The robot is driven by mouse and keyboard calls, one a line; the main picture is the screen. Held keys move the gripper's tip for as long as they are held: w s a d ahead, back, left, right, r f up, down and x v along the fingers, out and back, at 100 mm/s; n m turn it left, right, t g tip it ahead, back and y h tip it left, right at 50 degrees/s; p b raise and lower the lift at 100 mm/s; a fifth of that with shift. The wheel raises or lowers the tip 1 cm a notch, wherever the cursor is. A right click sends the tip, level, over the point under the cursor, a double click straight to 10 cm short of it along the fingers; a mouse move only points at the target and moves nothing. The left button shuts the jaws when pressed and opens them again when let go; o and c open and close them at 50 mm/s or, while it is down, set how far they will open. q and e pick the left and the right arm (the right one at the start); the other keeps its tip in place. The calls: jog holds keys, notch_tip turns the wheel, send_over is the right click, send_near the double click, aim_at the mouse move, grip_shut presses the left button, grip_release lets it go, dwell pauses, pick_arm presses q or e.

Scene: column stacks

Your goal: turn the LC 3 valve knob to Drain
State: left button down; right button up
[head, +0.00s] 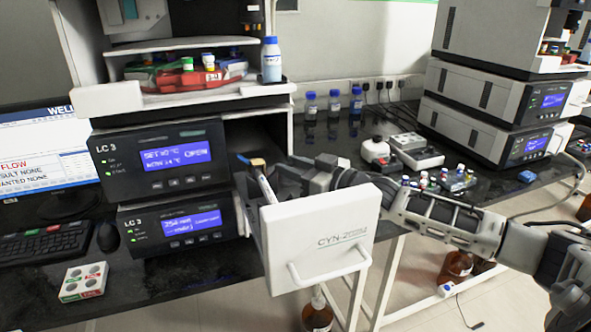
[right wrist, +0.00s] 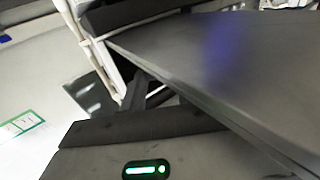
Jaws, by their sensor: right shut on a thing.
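The LC 3 stack stands at left in the head view, with an upper black LC 3 panel (head: 165,157) and a lower one (head: 178,226), both with lit blue screens. To the right of the upper panel is a dark open bay (head: 255,137). A white CYN-2 front panel (head: 325,222) with a bar handle stands out in front of it. I cannot make out the valve knob or its Drain mark. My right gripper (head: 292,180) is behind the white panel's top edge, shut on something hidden. The right wrist view shows a blurred dark surface (right wrist: 225,70) close by. My left gripper is not in view.
A slim blue-and-orange-tipped piece (head: 257,165) stands at the white panel's left side. Blue-capped bottles (head: 333,103) stand at the back of the black bench. A second instrument stack (head: 485,100) is at right. A keyboard (head: 43,242) and a vial rack (head: 84,281) are at left.

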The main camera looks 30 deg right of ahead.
jog(key=shift+a+r+n+g+y, duration=0.2)
jog(key=shift+r+n+g+y, duration=0.1)
jog(key=shift+n+y, duration=0.3)
jog(key=shift+d+r+n+y+p, duration=0.15)
jog(key=shift+n+y+p, duration=0.15)
jog(key=shift+y+p, duration=0.3)
jog(key=shift+n+g+y+p, duration=0.3)
jog(key=shift+g+y+p, duration=0.05)
jog(key=shift+g+y, duration=0.15)
jog(key=shift+f, duration=0.35)
jog(key=o, duration=0.9)
jog(key=shift+c, duration=0.2)
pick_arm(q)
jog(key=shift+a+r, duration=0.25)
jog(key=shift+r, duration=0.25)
pick_arm(e)
jog(key=shift+o, duration=0.6)
jog(key=shift+d, duration=0.1)
jog(key=shift+s+d+f, duration=0.1)
jog(key=shift+s+d, duration=0.15)
jog(key=shift+s, duration=0.1)
pick_arm(q)
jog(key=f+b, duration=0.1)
jog(key=b, duration=0.1)
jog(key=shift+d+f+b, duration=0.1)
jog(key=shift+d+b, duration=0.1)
jog(key=shift+b, duration=0.15)
pick_arm(e)
jog(key=v, duration=1.5)
